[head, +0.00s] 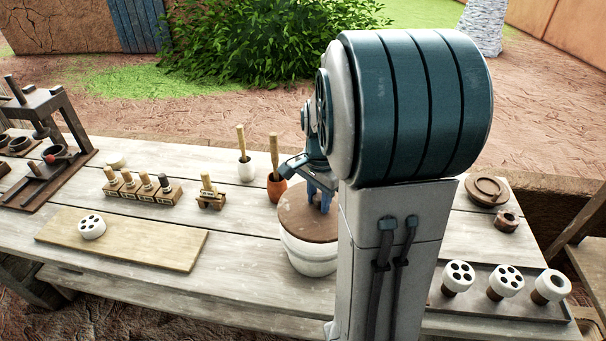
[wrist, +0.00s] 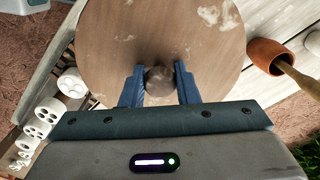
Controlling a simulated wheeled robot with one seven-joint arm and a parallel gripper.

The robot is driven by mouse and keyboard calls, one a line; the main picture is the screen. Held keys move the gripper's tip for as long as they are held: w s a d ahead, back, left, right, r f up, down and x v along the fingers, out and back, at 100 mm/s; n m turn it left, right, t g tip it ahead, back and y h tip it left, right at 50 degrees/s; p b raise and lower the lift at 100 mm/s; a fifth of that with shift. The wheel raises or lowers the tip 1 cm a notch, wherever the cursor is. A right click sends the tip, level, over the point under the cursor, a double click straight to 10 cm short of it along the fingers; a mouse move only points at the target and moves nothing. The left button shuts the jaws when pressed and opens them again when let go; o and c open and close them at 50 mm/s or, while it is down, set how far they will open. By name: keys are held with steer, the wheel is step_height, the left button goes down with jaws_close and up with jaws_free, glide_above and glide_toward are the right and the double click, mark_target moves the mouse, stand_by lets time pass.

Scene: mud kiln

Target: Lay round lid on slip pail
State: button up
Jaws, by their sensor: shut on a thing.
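The round lid (head: 300,216) is a brown wooden disc with a knob. It lies flat over the mouth of the white slip pail (head: 306,262) in the head view and covers it. I cannot tell whether it rests fully on the rim. My gripper (head: 321,196) is above the lid, with its blue fingers shut on the knob. In the wrist view, the round lid (wrist: 160,30) fills the upper middle, and my gripper (wrist: 159,86) has one finger on each side of the dark knob. The pail's right side is hidden behind my arm in the head view.
An orange pot with a wooden handle (head: 276,188) and a white pot (head: 246,170) stand close behind the pail. Stamps on blocks (head: 142,186) and a board (head: 140,242) lie left. A tray (head: 485,300) with white pieces is right. A small round lid (head: 487,190) lies back right.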

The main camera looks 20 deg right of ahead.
steer(key=shift+w+d+f, duration=0.1)
steer(key=shift+w, duration=0.15)
steer(key=shift+s+f+b, duration=0.15)
steer(key=shift+f+b, duration=0.3)
steer(key=shift+b, duration=0.1)
steer(key=shift+f+b, duration=1.5)
steer(key=shift+f, duration=0.5)
steer(key=shift+f, duration=0.4)
steer(key=o, duration=1)
steer(key=shift+c, duration=0.2)
